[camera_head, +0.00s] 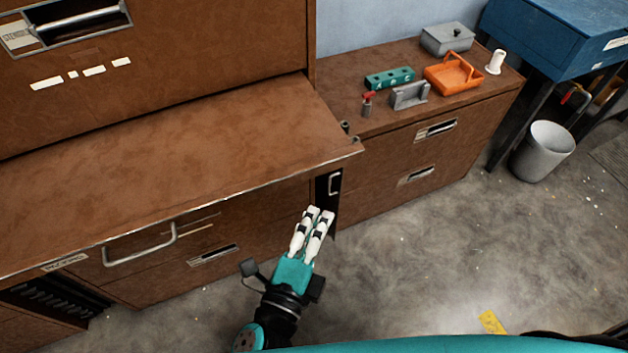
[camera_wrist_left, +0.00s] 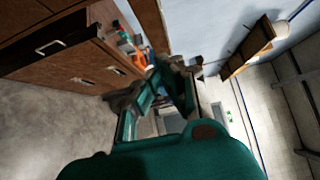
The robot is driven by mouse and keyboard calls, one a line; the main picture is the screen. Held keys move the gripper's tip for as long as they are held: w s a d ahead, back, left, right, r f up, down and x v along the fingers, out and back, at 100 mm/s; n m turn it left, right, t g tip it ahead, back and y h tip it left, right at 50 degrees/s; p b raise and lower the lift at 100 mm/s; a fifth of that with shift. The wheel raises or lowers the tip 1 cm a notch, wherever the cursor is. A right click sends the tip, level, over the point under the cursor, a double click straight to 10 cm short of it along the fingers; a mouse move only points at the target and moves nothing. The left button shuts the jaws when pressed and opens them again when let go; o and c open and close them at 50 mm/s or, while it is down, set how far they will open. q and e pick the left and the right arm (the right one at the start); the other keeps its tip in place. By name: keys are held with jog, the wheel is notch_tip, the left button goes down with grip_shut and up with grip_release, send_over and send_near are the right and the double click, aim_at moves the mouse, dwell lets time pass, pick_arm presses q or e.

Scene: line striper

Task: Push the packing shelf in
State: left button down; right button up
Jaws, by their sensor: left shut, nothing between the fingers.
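The packing shelf (camera_head: 170,170) is a brown board that sticks out from the tall brown cabinet at the left of the head view. A worn metal edge runs along its front, with a small label (camera_head: 65,264) at the left. A curved metal handle (camera_head: 140,248) shows below that edge. My left gripper (camera_head: 320,212) is shut and empty, its white fingers pointing up in the picture, just below the shelf's right front corner. It looks apart from the shelf edge, though the depth is hard to judge. My right gripper is not in view.
A lower cabinet (camera_head: 440,160) at the right holds an orange tray (camera_head: 453,76), a green block (camera_head: 390,78) and grey parts. A grey bin (camera_head: 543,150) stands by a blue desk (camera_head: 550,35). The floor (camera_head: 430,260) in front is mostly clear.

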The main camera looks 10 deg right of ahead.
pick_arm(q)
jog(key=shift+w+d+p, duration=0.1)
jog(key=shift+w+p, duration=1)
jog(key=shift+w, duration=2.2)
